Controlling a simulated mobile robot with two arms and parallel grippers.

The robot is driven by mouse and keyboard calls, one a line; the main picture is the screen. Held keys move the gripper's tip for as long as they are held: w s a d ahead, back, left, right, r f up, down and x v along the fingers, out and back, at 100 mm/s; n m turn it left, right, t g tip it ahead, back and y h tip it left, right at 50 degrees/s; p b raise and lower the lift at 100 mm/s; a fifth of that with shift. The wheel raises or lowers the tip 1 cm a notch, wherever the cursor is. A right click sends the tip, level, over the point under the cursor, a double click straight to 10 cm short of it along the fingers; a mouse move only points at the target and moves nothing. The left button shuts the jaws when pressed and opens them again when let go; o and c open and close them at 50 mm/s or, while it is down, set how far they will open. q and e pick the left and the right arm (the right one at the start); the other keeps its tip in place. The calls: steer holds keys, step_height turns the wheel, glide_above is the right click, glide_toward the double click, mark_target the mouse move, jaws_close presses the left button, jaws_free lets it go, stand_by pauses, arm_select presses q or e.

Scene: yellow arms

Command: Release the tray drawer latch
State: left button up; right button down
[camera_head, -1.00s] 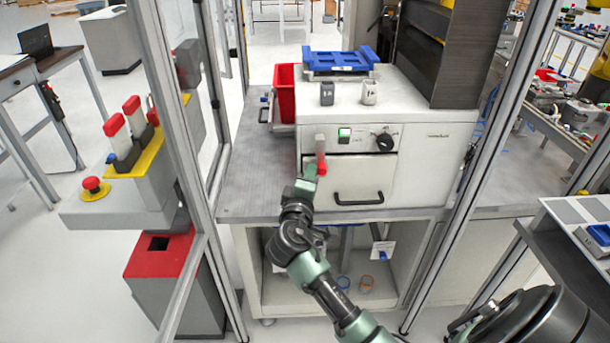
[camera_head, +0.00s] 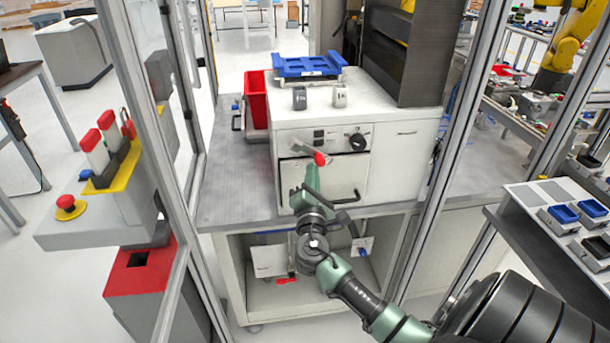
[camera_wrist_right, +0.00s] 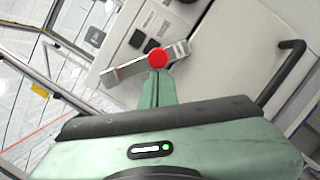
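The latch (camera_head: 310,154) is a grey lever with a red end on the front of the white cabinet. It lies tilted, with the red end down to the right, above the drawer front (camera_head: 345,175). In the right wrist view the latch (camera_wrist_right: 128,70) is a grey bar crossing behind the red knob. My right gripper (camera_head: 312,170) is at the latch, just below its red end. In the wrist view its green fingers (camera_wrist_right: 158,78) look closed together, with their tips at the red knob; contact is hard to tell. My left gripper is not in view.
The drawer's black handle (camera_head: 333,203) is right beside my right gripper. A dark dial (camera_head: 357,141) sits above the drawer. A blue tray (camera_head: 308,67) and two small blocks stand on top. Metal frame posts (camera_head: 170,130) stand at both sides. A red bin (camera_head: 256,99) is left.

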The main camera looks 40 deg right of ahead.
mark_target(324, 163)
steer(key=n, duration=0.1)
steer(key=s+d+r+n+p, duration=0.1)
steer(key=n, duration=0.1)
steer(key=shift+d+r+t, duration=0.2)
steer(key=shift+t, duration=0.2)
steer(key=n, duration=0.2)
steer(key=r+n+t+y, duration=0.1)
steer(key=shift+s+d+r+n+p, duration=0.15)
steer(key=shift+s+d+n+p, duration=0.05)
steer(key=shift+d+n+p, duration=0.2)
steer(key=shift+s+d+r, duration=0.1)
steer(key=shift+d+r, duration=0.05)
steer(key=shift+r, duration=0.25)
steer(key=b+v, duration=0.2)
steer(key=v, duration=0.5)
steer(key=shift+s+a+f, duration=0.2)
steer(key=shift+s+a, duration=0.05)
steer(key=shift+s, duration=0.05)
